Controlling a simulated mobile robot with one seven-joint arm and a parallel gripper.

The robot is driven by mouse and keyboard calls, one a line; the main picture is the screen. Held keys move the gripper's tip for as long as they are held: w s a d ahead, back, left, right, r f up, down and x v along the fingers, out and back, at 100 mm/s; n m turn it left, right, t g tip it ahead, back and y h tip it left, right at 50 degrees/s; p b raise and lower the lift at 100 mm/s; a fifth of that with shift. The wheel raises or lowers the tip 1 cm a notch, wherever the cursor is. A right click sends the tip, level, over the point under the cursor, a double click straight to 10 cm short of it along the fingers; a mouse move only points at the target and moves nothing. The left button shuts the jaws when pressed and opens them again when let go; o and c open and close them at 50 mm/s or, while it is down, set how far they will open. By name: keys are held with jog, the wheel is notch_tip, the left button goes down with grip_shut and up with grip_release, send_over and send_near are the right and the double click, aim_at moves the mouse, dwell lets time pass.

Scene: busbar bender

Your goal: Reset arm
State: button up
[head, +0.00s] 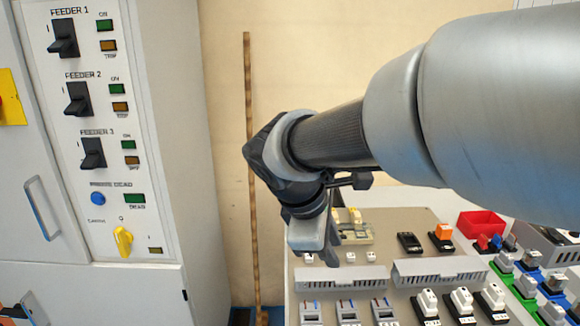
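My arm reaches in from the right side of the head view and bends down at the wrist. My gripper (316,250) hangs pointing down over the back left part of the component panel (390,228). Its fingers are seen from an angle that hides the gap between them, so I cannot tell whether it is open or shut. No held object can be made out.
A grey cabinet with feeder switches (78,98) and a yellow knob (123,241) stands at the left. A wooden pole (250,200) leans near the wall.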

jog(key=s+d+m+t+y, duration=0.2)
jog(key=s+d+m+y, duration=0.3)
jog(key=s+m, duration=0.95)
notch_tip(320, 180, up, 20)
jog(key=p, duration=1.9)
jog(key=shift+w+d+r+h, duration=0.2)
jog(key=shift+w+d+h, duration=0.15)
jog(key=shift+h, duration=0.05)
jog(key=shift+m, duration=0.25)
